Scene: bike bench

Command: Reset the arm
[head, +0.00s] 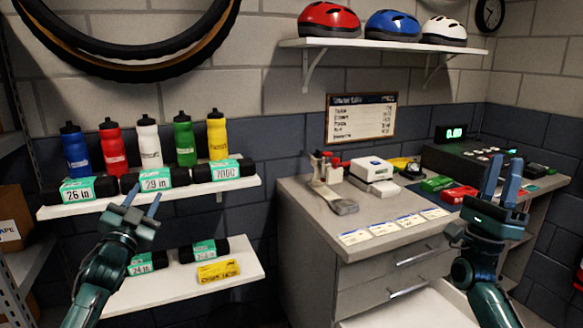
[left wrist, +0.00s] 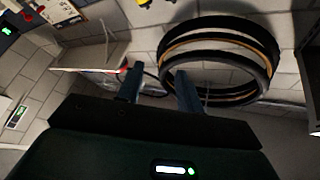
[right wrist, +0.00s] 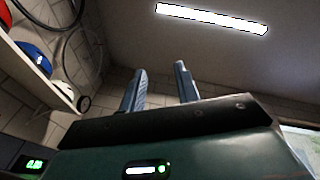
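My left gripper (head: 141,201) is raised in front of the left wall shelves, its two fingers apart and nothing between them. In the left wrist view its fingers (left wrist: 160,88) are spread, with the wall and hanging tires behind them. My right gripper (head: 503,177) is raised in front of the right end of the counter, fingers pointing up. In the right wrist view its fingers (right wrist: 160,85) are apart and empty, with the wall and ceiling behind them. Neither gripper is seen touching anything.
The upper left shelf (head: 90,208) holds several bottles and boxed tubes. The lower left shelf (head: 150,293) holds more boxes and a yellow box (head: 218,272). The counter (head: 300,200) carries cards, boxes and a register (head: 470,160). Helmets sit on a high shelf (head: 380,43).

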